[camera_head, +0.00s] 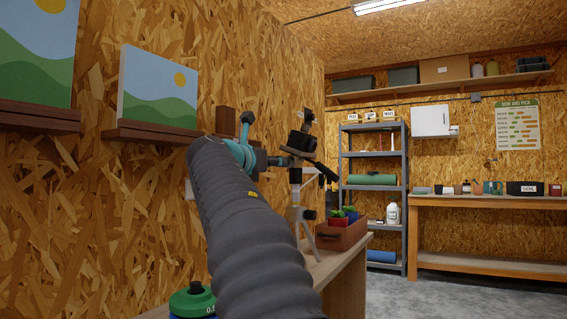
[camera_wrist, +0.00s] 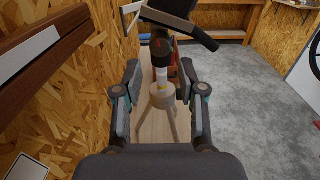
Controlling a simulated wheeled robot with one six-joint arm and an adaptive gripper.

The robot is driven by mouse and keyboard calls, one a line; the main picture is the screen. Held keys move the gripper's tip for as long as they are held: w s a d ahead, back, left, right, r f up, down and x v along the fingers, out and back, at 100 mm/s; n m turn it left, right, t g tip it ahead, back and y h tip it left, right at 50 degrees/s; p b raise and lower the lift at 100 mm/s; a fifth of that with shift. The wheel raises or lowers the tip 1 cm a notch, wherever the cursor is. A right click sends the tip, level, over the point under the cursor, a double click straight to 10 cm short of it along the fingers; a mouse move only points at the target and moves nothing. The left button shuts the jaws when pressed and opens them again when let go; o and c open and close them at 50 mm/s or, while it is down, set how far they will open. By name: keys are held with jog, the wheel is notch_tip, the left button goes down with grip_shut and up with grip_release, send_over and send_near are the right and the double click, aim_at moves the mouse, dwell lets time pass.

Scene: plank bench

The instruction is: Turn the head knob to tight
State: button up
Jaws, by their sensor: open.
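A small tripod (camera_head: 296,189) stands on the narrow bench (camera_head: 342,278), with a dark head (camera_head: 302,141) on top. In the head view my arm hides part of the bench.
A wooden box with small potted plants (camera_head: 343,234) stands behind the tripod. The wall with picture ledges (camera_head: 150,133) is close on the left. Open grey floor (camera_wrist: 240,100) lies right.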

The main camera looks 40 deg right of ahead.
jog(key=x, duration=0.5)
jog(key=shift+w+d, duration=0.1)
jog(key=shift+d, duration=0.25)
grip_shut()
jog(key=shift+m+p, duration=0.4)
jog(key=shift+m, duration=3.5)
jog(key=shift+r, duration=0.1)
